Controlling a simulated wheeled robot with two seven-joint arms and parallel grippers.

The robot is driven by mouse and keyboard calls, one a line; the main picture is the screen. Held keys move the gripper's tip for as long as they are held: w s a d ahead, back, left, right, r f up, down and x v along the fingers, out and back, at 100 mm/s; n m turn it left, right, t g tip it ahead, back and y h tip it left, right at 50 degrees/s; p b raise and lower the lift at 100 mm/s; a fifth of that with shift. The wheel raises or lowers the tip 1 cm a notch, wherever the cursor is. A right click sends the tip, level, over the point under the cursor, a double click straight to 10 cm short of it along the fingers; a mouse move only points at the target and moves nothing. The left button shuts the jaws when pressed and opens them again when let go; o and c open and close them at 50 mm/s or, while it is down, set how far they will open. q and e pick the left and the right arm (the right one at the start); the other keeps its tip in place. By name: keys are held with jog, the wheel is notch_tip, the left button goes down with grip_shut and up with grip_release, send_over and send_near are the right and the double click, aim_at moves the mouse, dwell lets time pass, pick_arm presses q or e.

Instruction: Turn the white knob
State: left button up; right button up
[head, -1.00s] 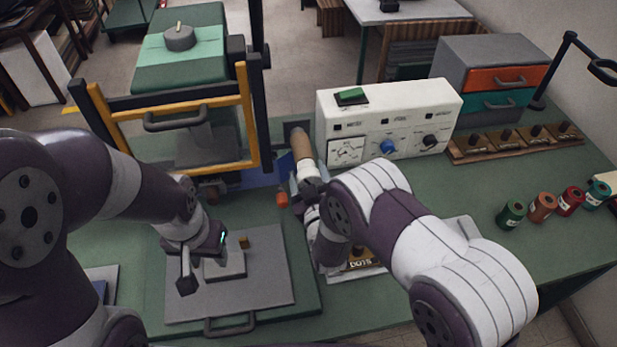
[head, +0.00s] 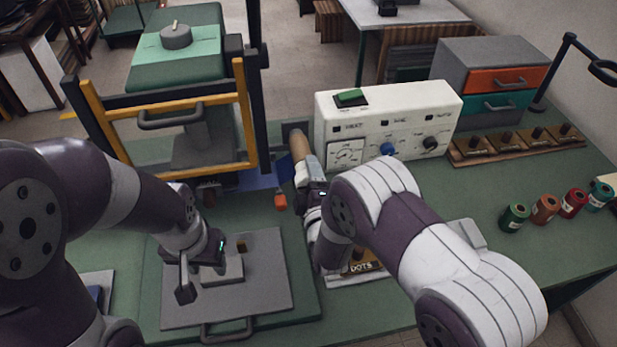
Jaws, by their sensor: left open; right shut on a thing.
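A white control box (head: 390,108) stands at the back of the green table. Its front has a pale dial (head: 345,153) at left, a blue knob (head: 388,149) and a black knob (head: 431,143). I cannot clearly make out a white knob. My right gripper (head: 304,172) is shut on the lower end of a tan wooden handle (head: 300,147), left of the box. My forearm hides part of the box's lower front. My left gripper (head: 202,277) is open and low over a grey block (head: 222,268) on the grey plate, far from the box.
A yellow-edged frame (head: 247,115) stands at the back left. A drawer cabinet (head: 490,60), a rack of stamps (head: 515,145) and several coloured spools (head: 545,209) are at right. A "DOTS" tray (head: 358,268) sits under my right arm.

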jog(key=n, duration=0.6)
jog(key=shift+n, duration=0.3)
dwell(0.5)
jog(key=o, duration=1)
jog(key=s+d, duration=0.1)
jog(key=s, duration=0.3)
jog(key=s+b, duration=0.1)
jog(key=s, duration=0.3)
jog(key=s+d+b, duration=0.1)
jog(key=s, duration=0.3)
jog(key=shift+s+d, duration=0.3)
